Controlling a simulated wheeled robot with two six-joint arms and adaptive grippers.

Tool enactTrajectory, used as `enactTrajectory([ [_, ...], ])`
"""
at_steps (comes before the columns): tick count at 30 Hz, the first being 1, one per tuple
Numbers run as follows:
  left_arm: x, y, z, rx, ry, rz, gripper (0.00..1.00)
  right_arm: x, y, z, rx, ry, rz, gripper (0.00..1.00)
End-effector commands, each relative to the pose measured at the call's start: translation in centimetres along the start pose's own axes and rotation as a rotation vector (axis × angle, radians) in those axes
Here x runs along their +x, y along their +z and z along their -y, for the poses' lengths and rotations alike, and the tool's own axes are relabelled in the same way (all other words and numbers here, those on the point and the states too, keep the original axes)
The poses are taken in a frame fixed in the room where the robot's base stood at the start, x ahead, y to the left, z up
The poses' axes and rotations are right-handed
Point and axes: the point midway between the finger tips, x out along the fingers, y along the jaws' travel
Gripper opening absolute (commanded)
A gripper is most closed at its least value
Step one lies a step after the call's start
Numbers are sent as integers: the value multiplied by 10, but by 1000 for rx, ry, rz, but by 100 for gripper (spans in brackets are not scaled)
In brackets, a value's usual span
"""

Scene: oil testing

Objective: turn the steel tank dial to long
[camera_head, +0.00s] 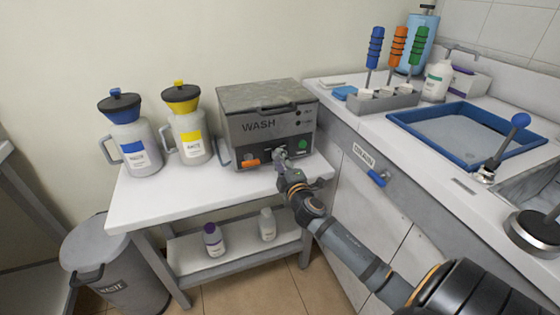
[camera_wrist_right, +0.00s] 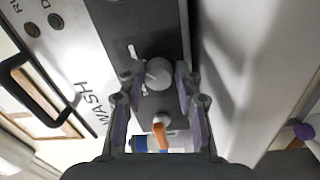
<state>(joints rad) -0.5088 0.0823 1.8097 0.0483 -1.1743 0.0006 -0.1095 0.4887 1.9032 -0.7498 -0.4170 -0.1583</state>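The steel wash tank (camera_head: 262,95) stands on the right part of a white table. Its dial is on the front face, mostly hidden in the head view by my right gripper (camera_head: 279,156). In the right wrist view the grey round dial (camera_wrist_right: 157,74) sits between the two fingers of my right gripper (camera_wrist_right: 158,82), which are apart on either side of it. I cannot tell whether a finger touches it. Small white marks lie beside the dial, too small to read. My left gripper is not in view.
An orange handle (camera_head: 250,162) and a green button (camera_head: 302,145) flank the dial. A blue-topped jug (camera_head: 138,157) and a yellow-topped jug (camera_head: 194,143) stand left of the tank. The counter (camera_head: 345,125) with a blue tray (camera_head: 449,110) is close on the right.

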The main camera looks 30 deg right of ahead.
Motion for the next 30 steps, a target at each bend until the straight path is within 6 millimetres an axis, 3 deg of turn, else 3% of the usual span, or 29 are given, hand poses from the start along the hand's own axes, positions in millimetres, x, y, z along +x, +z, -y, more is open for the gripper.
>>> enactTrajectory([
  [3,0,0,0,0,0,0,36,0,0,0,-1,0,0,52],
  [12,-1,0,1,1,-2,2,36,0,-1,-2,-13,1,-2,52],
  [16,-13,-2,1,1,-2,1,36,0,-1,-5,-132,-1,-6,52],
  [20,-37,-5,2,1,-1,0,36,1,-2,-11,-416,-4,-17,52],
  [30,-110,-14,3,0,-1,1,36,1,-4,-15,-1440,-14,-61,52],
])
